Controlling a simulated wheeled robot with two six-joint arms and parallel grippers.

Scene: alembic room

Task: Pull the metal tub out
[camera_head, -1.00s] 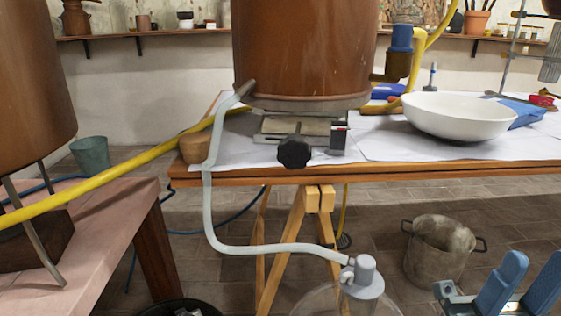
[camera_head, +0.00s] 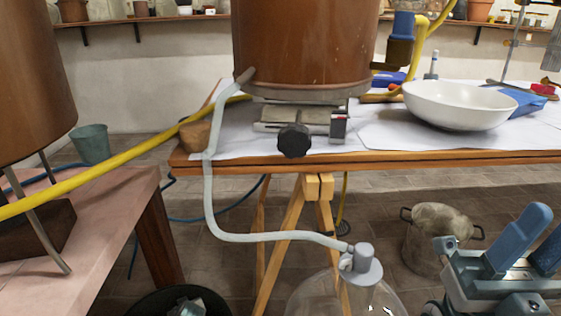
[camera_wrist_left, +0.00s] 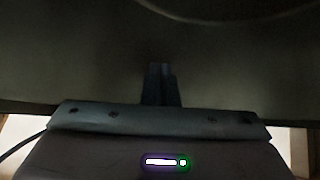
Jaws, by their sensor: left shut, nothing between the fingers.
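A dented grey metal pot (camera_head: 418,247) with two side handles stands on the floor at the right; my right gripper partly hides it. A dark round tub (camera_head: 147,303) with grey contents sits at the lower left, cut by the bottom edge. I cannot tell which is the metal tub. My left gripper (camera_wrist_left: 162,72) is shut and empty, in front of a large, dark surface with a curved edge in the left wrist view. It is outside the head view. My right gripper (camera_head: 545,226) shows two blue fingers apart, nothing visible between them.
A wooden table (camera_head: 390,158) on trestles carries a copper vessel (camera_head: 300,45) and a white bowl (camera_head: 458,108). A glass bottle (camera_head: 325,292) with a grey hose (camera_head: 265,237) stands in front. A pink table (camera_head: 110,210) is at the left, with a yellow hose (camera_head: 105,170) crossing above.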

